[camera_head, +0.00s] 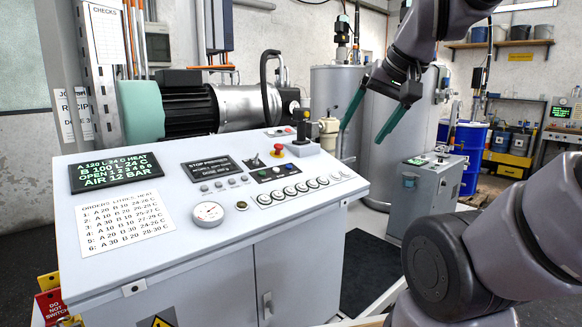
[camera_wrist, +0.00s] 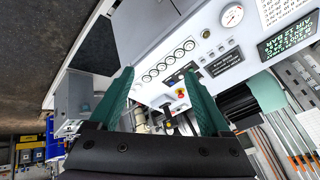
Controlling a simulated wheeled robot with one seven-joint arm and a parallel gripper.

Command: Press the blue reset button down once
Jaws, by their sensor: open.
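The grey control console (camera_head: 130,260) has a sloped top with a small black button strip (camera_head: 275,172). The strip carries several tiny buttons; their colours are too small to make out surely, so I cannot single out the blue reset button. A red mushroom button (camera_head: 278,150) on a yellow base sits just behind the strip. My gripper (camera_head: 361,134) is open and empty, with two green fingers pointing down, above and to the right of the console top, touching nothing. In the wrist view, the red button (camera_wrist: 180,92) shows between the fingers.
A row of round dials (camera_head: 292,192) lies in front of the strip, with a pressure gauge (camera_head: 208,212) to the left. A lever with a black knob (camera_head: 304,128) stands at the back right of the console top. A grey cabinet (camera_head: 424,195) stands to the right.

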